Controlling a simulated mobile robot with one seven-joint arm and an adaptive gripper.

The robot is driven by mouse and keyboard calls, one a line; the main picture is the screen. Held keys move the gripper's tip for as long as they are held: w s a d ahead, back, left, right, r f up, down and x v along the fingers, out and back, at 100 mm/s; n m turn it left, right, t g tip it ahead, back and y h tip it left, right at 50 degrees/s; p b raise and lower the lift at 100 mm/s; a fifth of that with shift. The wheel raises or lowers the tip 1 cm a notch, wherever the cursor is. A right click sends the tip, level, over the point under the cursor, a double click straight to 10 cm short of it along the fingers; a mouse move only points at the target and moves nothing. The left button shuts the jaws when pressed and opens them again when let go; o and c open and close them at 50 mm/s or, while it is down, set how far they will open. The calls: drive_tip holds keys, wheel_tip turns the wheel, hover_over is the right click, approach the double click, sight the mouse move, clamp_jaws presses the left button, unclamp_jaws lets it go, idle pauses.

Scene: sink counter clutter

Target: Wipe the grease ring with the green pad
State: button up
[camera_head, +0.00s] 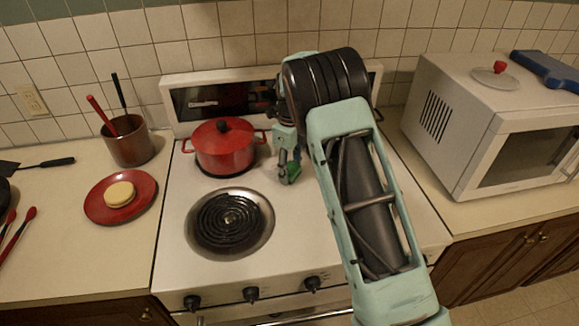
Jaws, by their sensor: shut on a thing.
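My gripper (285,165) is over the stove, just right of the red pot, and is shut on the green pad (293,173). Only a small part of the pad shows beneath the fingers. I cannot tell whether the pad touches the stove top (176,250). No grease ring is clearly visible; my arm hides the right part of the stove top.
A red lidded pot (226,152) stands on the back left burner. The front left coil burner (229,221) is bare. A red plate (96,206) and a utensil crock (130,147) are on the left counter. A microwave (474,157) stands at right.

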drive_tip(key=shift+s+a, duration=0.25)
drive_tip(key=shift+a, duration=0.7)
drive_tip(key=shift+w+a+p, duration=0.25)
drive_tip(key=shift+w+p, duration=0.3)
drive_tip(key=shift+w, duration=0.65)
drive_tip(key=shift+w+a+p, duration=0.2)
drive_tip(key=shift+w+p, duration=0.3)
drive_tip(key=shift+w, duration=0.75)
drive_tip(key=shift+w+a+p, duration=0.25)
drive_tip(key=shift+w+p, duration=0.3)
drive_tip(key=shift+w, duration=0.65)
drive_tip(key=shift+r, duration=0.1)
drive_tip(key=shift+r+p, duration=1.6)
drive_tip(key=shift+r, duration=1.35)
drive_tip(key=shift+r, duration=1.5)
